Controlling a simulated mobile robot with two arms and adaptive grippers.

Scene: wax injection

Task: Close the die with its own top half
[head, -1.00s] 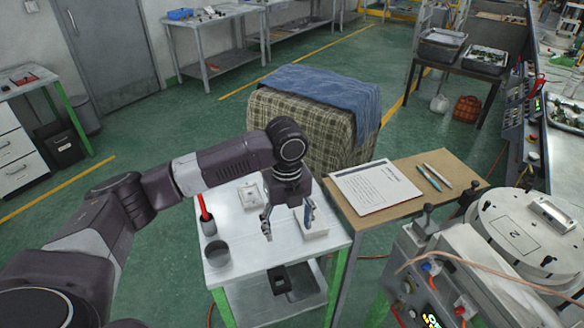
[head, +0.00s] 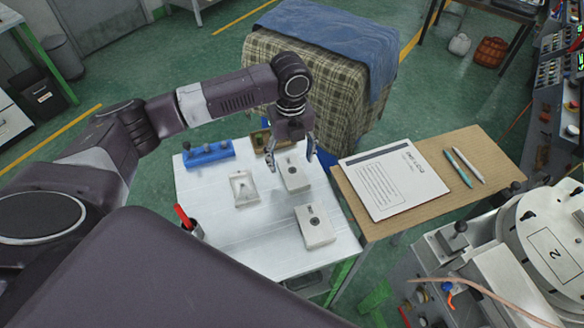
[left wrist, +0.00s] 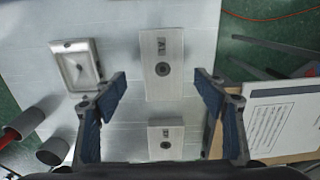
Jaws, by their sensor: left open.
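An open die half (head: 243,189) lies cavity up on the white table; it is also in the left wrist view (left wrist: 77,64). To its right lies a pale block with a dark round port and dark marks (head: 294,178), also in the left wrist view (left wrist: 163,82). A second similar block (head: 315,228) lies nearer me (left wrist: 166,143). I cannot tell which block is the top half of the open die. My left gripper (head: 290,152) is open and empty above the far block, its blue-padded fingers (left wrist: 160,97) apart on either side. My right gripper is not in view.
A blue rack (head: 208,153) and a small wooden box (head: 262,142) stand at the table's far edge. A cup with a red tool (head: 188,222) is at the left. A brown side table (head: 470,205) with a clipboard (head: 392,180) adjoins on the right. Bare tabletop (head: 245,240) lies at the front.

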